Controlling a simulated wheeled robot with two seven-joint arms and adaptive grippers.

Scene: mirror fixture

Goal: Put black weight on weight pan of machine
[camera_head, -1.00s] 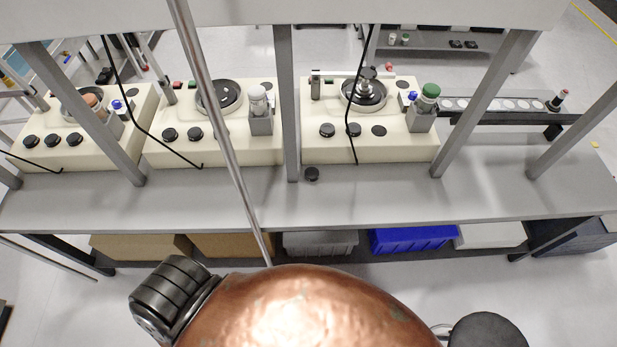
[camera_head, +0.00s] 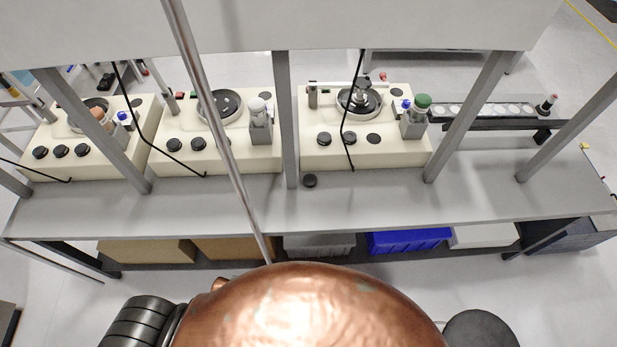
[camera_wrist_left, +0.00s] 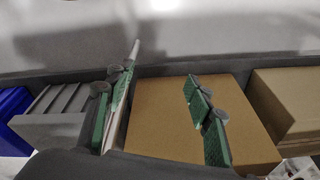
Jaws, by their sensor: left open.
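A small black weight (camera_head: 310,181) stands on the grey bench in front of the third machine (camera_head: 318,155), below its left dark knob. That machine carries a round dark dish with a metal piece (camera_head: 359,101) on top; I cannot tell for sure which part is the weight pan. My left gripper (camera_wrist_left: 152,82) shows only in the left wrist view, its green-padded fingers apart with nothing held between them. It points toward a cardboard box (camera_wrist_left: 175,140) on the lower shelf. The weight is not in that view. My right gripper is not in view.
Two similar cream machines stand to the left (camera_head: 215,150). Grey posts and a slanted metal pole (camera_head: 215,120) cross in front of the bench (camera_head: 400,200). A blue bin (camera_head: 408,240) and boxes sit underneath. The bench front is mostly clear.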

